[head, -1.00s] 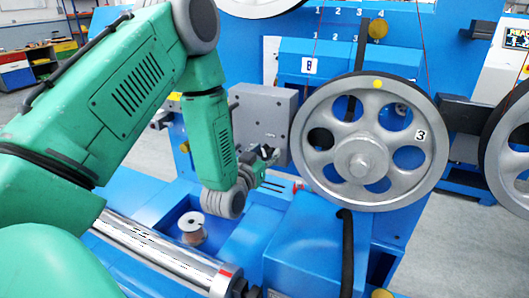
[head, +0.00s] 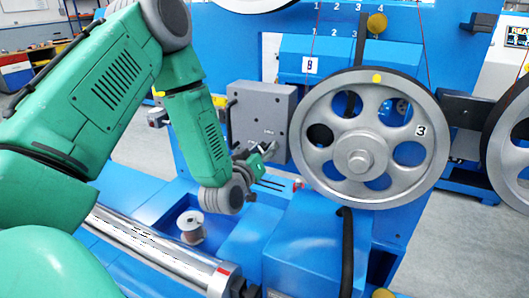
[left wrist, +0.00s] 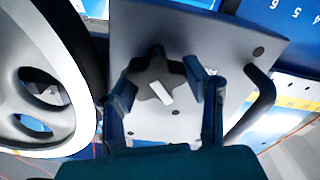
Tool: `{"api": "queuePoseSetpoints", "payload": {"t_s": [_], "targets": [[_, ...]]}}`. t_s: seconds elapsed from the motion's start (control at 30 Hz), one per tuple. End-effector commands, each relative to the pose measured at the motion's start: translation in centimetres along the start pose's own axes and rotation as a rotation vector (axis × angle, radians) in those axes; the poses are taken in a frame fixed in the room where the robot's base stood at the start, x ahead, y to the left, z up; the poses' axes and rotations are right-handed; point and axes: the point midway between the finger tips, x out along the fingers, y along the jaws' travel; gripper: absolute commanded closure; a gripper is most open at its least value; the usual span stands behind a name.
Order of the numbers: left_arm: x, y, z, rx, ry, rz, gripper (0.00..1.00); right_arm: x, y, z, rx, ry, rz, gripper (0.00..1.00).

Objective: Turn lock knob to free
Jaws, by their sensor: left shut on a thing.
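The lock knob (left wrist: 158,80) is a dark star-shaped knob with a white bar mark. It sits on the face of a grey box (head: 262,108), which also fills the middle of the left wrist view (left wrist: 205,45). My left gripper (head: 268,150) is at the lower part of the box in the head view. In the left wrist view its two fingers (left wrist: 162,88) stand on either side of the knob, shut on it. The white mark is tilted there. In the head view the gripper largely hides the knob. My right gripper is not in view.
A large grey spoked wheel (head: 320,100) marked 3 stands just right of the box and close to my gripper. A bent black handle (left wrist: 262,95) is beside the box. A small spool (head: 191,228) and a shiny roller (head: 150,245) are below my arm.

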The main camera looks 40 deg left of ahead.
Motion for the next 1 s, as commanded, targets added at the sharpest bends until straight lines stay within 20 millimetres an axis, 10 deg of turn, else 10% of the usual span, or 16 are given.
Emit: {"api": "queuePoseSetpoints", "payload": {"t_s": [1.0], "targets": [[-0.2, -0.6, 0.6, -0.943, -0.006, -0.003, 0.88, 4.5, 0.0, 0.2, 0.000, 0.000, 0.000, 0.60]]}}
